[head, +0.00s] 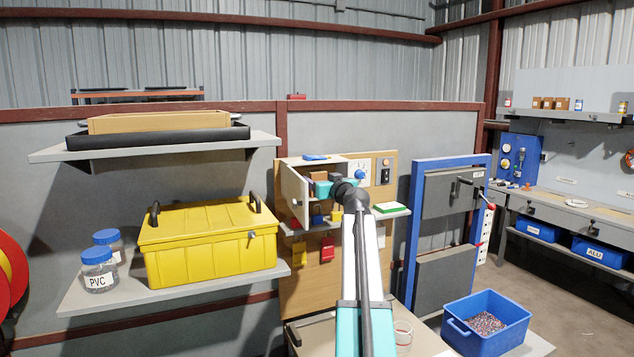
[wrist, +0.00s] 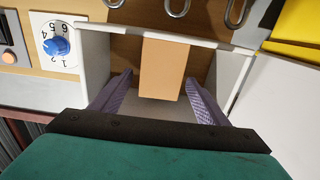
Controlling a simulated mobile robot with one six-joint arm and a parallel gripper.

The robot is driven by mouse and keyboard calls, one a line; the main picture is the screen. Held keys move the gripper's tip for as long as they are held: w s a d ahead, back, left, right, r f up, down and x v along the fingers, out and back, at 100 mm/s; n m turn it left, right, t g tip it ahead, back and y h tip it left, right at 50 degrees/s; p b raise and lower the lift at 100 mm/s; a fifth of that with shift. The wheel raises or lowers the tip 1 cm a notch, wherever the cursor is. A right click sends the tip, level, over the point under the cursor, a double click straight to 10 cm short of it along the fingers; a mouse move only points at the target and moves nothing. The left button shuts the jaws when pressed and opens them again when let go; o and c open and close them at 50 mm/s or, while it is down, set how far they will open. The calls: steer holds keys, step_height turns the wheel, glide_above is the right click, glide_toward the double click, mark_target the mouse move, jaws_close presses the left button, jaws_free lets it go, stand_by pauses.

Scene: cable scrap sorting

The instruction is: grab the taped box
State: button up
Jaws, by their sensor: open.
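A plain tan box (wrist: 163,68) stands inside a small open cabinet in the wrist view. It looks like the taped box, though I cannot make out any tape on it. My gripper (wrist: 157,76) is open, with one purple finger on each side of the box and visible gaps between. I cannot tell how far the fingertips reach along it.
The cabinet's white door (head: 294,195) stands open to the left, close to my gripper. A dial (head: 359,172) is right of the opening. Hooks (wrist: 176,6) show by the cabinet's edge. A yellow case (head: 208,240) sits on the left shelf; a blue bin (head: 487,323) stands at lower right.

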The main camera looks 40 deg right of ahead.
mark_target(320, 179)
steer(key=shift+p+x, duration=0.55)
steer(key=shift+x, duration=1)
steer(key=c, duration=1.3)
